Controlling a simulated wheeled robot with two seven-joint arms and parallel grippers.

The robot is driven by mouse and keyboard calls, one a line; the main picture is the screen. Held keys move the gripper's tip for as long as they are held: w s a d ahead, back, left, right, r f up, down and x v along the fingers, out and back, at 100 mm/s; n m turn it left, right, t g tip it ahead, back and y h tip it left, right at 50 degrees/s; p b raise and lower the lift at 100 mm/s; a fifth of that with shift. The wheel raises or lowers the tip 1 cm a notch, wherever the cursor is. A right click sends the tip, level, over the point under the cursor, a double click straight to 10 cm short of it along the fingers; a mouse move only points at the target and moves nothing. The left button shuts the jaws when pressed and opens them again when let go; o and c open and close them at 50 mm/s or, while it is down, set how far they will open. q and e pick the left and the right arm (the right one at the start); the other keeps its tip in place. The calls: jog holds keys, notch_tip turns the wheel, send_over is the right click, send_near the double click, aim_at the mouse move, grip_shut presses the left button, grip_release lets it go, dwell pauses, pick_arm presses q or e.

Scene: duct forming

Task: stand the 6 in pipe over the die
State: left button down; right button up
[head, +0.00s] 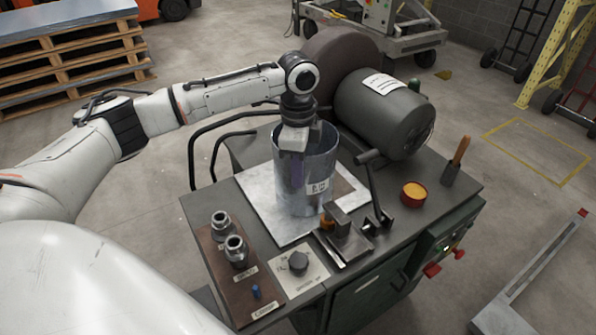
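The 6 in pipe (318,164) is a grey metal tube with a white label low on its near side. It is upright above the light plate on the bench, its lower end at or very near the plate. My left gripper (293,155) points down at the pipe's near rim and looks shut on its wall. One finger shows on the outer face; the other is hidden. No die shows; whether the pipe is around it cannot be seen. My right gripper is out of view.

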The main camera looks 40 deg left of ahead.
pick_arm(q)
jog(key=c, duration=1.9)
grip_release()
jog(key=shift+f, duration=0.1)
jog(key=shift+c, duration=0.2)
notch_tip(320, 180, up, 10)
jog(key=shift+r, duration=0.15)
jog(key=shift+s, duration=0.1)
